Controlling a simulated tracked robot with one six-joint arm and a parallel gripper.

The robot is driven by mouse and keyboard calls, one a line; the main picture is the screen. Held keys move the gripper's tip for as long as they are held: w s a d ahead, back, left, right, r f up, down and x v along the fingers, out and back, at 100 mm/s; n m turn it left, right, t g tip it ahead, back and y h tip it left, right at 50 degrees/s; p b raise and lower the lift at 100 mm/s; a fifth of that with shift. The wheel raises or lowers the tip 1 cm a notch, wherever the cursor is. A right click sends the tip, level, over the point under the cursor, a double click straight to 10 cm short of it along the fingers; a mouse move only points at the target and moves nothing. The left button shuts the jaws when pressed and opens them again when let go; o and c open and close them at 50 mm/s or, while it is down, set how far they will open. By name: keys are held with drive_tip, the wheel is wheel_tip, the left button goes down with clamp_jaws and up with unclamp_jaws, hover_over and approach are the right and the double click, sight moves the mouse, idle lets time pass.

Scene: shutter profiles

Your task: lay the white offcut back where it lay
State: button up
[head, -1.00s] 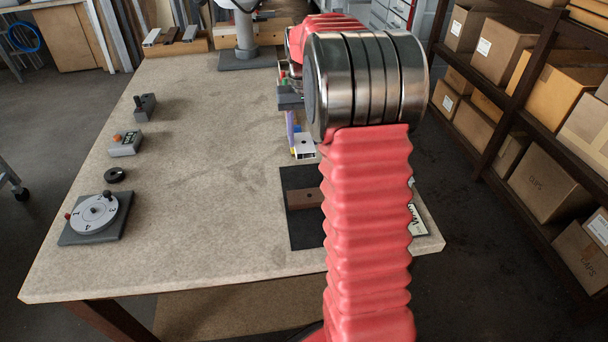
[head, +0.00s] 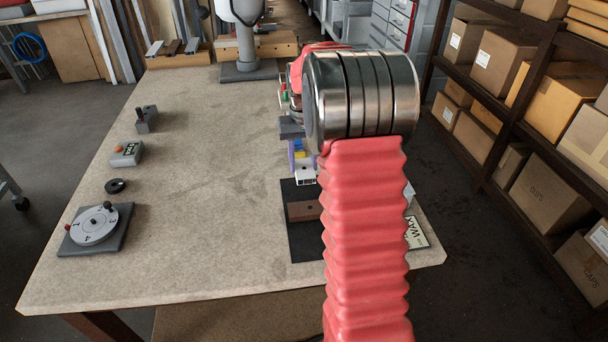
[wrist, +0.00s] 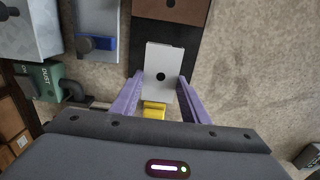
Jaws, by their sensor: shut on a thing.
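The white offcut (wrist: 162,60) is a pale flat-topped piece with a dark hole. My gripper (wrist: 158,98) is shut on it, with one purple finger along each side. In the head view the white offcut (head: 305,177) shows at the far edge of the black mat (head: 303,245), left of my red arm. In the wrist view it overlaps the black mat (wrist: 185,38); I cannot tell whether it touches down. A brown piece with a hole (head: 303,211) lies on the mat, just beyond the white offcut in the wrist view. A yellow piece (wrist: 154,110) shows between my fingers.
The left table holds a dial (head: 95,226), a black ring (head: 116,186), a button box (head: 126,153) and a lever device (head: 146,119). A WAX label (head: 416,233) lies right of my arm. A green DUST container (wrist: 45,82) is nearby. The middle table is clear.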

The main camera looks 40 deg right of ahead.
sight(304, 175)
drive_tip(key=shift+f, duration=2.5)
drive_tip(key=shift+f, duration=0.1)
drive_tip(key=o, duration=1.2)
drive_tip(key=shift+c, duration=0.2)
wheel_tip(304, 175, up, 12)
drive_tip(key=shift+f, duration=0.15)
drive_tip(key=shift+r, duration=0.3)
drive_tip(key=shift+a, duration=0.1)
